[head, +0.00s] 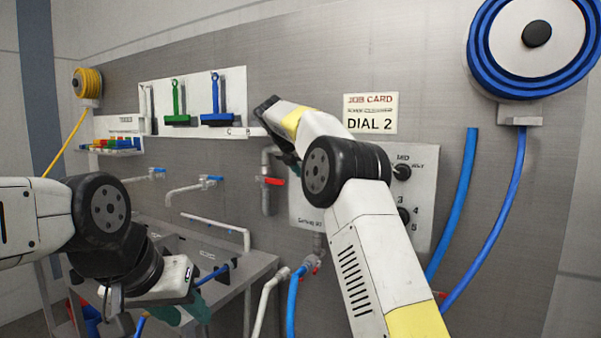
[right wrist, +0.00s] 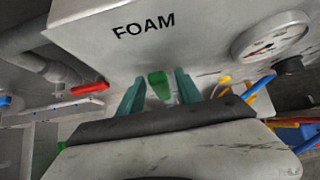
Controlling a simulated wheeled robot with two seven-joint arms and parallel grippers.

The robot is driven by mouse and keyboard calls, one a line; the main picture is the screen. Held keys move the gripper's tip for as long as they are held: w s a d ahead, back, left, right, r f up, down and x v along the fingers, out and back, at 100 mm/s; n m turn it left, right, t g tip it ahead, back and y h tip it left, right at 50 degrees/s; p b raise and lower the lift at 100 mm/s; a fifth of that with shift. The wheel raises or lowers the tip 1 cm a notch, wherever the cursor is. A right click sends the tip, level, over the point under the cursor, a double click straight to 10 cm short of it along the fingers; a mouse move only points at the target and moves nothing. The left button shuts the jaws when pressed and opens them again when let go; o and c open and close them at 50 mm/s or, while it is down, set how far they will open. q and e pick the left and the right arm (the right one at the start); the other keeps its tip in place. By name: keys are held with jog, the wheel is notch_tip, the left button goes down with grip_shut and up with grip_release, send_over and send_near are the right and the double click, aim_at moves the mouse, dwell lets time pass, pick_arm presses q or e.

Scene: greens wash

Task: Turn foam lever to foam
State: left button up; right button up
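The foam lever (right wrist: 159,86) is a short green handle below the black word FOAM on a grey panel (right wrist: 205,50) in the right wrist view. My right gripper (right wrist: 159,92) is open, with one teal finger on each side of the lever and a gap showing on both sides. In the head view my right forearm covers the lever and most of that gripper; the panel (head: 425,215) shows behind it. My left gripper (head: 183,310) is low at the left in the head view, its teal fingers apart with nothing seen between them.
A red-handled valve (head: 270,181) on a pipe is left of the panel. A black knob (head: 402,172) and a job card reading DIAL 2 (head: 370,113) are at its right and above. A blue hose reel (head: 535,45) hangs upper right. A grey sink bench (head: 235,270) stands lower left.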

jog(key=v, duration=0.8)
jog(key=shift+d, duration=0.15)
jog(key=s+d+f+m+y, duration=0.1)
jog(key=s+d+m, duration=0.25)
jog(key=s, duration=0.35)
jog(key=s+d+f+m+g+y, duration=0.1)
jog(key=s+d+m+y, duration=0.1)
jog(key=s+m, duration=0.35)
jog(key=s+d+f+m+y, duration=0.1)
jog(key=s+d+f+m, duration=0.2)
jog(key=s, duration=0.4)
jog(key=s+f+m+y, duration=0.1)
jog(key=s+f+m, duration=0.6)
jog(key=s, duration=0.4)
jog(key=s+f+m+y, duration=0.2)
jog(key=s+f+m, duration=0.5)
jog(key=s, duration=0.5)
jog(key=m, duration=0.2)
jog(key=shift+a+f+m, duration=0.15)
jog(key=shift+m, duration=0.15)
